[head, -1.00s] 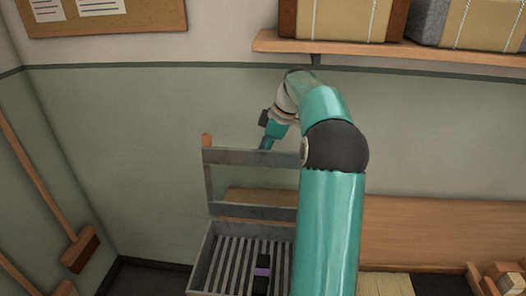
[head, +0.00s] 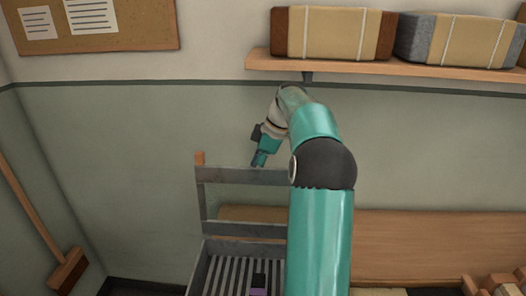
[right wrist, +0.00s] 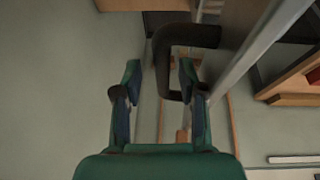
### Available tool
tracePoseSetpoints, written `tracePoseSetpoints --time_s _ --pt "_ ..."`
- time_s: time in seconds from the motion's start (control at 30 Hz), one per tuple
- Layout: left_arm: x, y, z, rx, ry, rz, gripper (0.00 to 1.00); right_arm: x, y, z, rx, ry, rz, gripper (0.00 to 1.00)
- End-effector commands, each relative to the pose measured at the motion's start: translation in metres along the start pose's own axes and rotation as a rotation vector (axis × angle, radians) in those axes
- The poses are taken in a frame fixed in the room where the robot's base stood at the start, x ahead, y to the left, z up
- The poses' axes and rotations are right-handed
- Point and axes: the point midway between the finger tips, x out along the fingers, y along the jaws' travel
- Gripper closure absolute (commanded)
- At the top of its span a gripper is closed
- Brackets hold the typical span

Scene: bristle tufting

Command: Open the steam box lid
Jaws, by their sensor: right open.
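The steam box (head: 202,272) is a grey metal box with a slatted floor, low in the head view; my right arm hides its right side. Its lid (head: 238,175) stands raised at the back as a grey frame with crossbars. My right gripper (head: 258,161) is by the lid's top edge, pointing down. In the right wrist view the right gripper (right wrist: 158,75) is open, with part of a dark bent handle (right wrist: 190,36) showing between its fingers. I cannot tell whether they touch. My left gripper is out of view.
A wooden shelf (head: 350,72) with strapped bales (head: 331,34) hangs on the wall above my right arm. A broom (head: 67,270) leans at the left. A wooden bench (head: 430,240) with wooden pieces (head: 500,282) is at the right. Wall space left of the lid is clear.

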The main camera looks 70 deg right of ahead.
Motion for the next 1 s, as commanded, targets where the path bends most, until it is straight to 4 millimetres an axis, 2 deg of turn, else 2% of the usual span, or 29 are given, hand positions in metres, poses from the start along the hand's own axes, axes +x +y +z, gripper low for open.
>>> tracePoseSetpoints --time_s 0.3,0.5,0.73,1.0 --pt "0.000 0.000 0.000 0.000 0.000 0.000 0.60 -0.060 0.001 0.001 0.000 0.000 0.006 0.59" --pt "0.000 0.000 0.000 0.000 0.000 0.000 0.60 -0.091 0.001 0.001 0.001 0.001 0.003 0.59" --pt "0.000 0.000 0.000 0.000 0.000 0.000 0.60 -0.107 0.000 0.001 -0.001 0.002 0.000 0.59" --pt "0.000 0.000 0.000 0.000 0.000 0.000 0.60 -0.109 -0.001 0.001 -0.001 0.001 -0.003 0.59"
